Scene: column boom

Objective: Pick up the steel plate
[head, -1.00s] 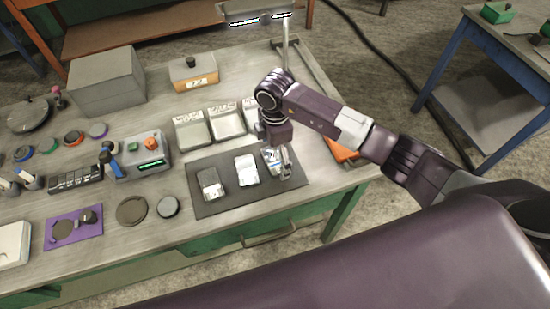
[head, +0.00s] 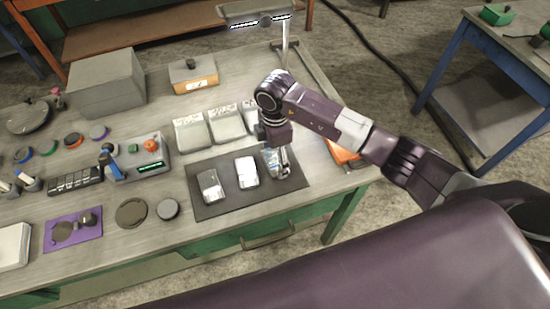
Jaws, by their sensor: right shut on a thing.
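On the dark mat (head: 240,206) lie metallic pieces in a row: a grey one (head: 209,186) at the left and a bright, pale one (head: 247,172) in the middle. A third silvery piece, which looks like the steel plate (head: 268,160), is at the mat's right end, partly hidden by my right gripper. My right gripper (head: 282,166) points down there and is shut on this plate. I cannot tell whether the plate is clear of the mat. My left gripper is not in view.
Pale trays (head: 228,123) stand just behind the mat. An orange item (head: 344,152) lies right of my gripper near the bench edge. A lamp post (head: 286,50) rises at the back.

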